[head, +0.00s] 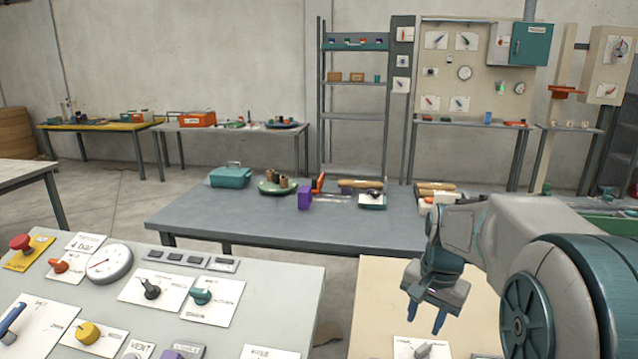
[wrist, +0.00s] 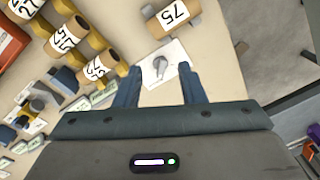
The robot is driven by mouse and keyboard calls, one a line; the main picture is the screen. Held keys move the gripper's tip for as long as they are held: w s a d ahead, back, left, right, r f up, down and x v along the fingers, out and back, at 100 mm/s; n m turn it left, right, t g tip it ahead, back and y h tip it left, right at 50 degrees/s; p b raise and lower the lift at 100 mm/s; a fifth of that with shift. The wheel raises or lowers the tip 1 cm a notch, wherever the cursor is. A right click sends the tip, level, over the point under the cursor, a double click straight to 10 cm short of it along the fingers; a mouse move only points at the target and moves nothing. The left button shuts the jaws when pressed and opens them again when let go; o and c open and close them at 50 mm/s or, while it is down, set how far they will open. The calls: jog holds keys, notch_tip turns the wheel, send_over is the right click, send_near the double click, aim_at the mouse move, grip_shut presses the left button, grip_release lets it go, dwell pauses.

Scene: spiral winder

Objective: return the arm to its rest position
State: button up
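My gripper (head: 425,317) hangs over the beige table (head: 377,300) at the lower right of the head view, fingers pointing down. My arm reaches in from the right edge. In the wrist view the two blue fingers of my gripper (wrist: 160,70) are spread apart with nothing between them. Beyond the fingertips lies a white plate with a grey knob (wrist: 160,66). The gripper looks to be above the plate and apart from it. The same knob (head: 423,350) shows at the bottom of the head view.
In the wrist view, numbered spools (wrist: 172,14) and several small parts lie left of and beyond the fingers. A control panel (head: 250,318) with knobs and a gauge stands left of the gripper. A grey table (head: 290,222) with a teal box (head: 230,177) stands behind.

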jog(key=s+a+n+t, duration=0.1)
jog(key=s+a+n, duration=0.2)
jog(key=s, duration=0.5)
jog(key=s+a+f+n+t, duration=0.1)
jog(key=s+a+n, duration=0.2)
jog(key=s, duration=0.5)
jog(key=shift+s+f+n, duration=0.15)
jog(key=shift+s+n, duration=0.15)
jog(key=shift+n, duration=0.5)
jog(key=shift+a, duration=0.15)
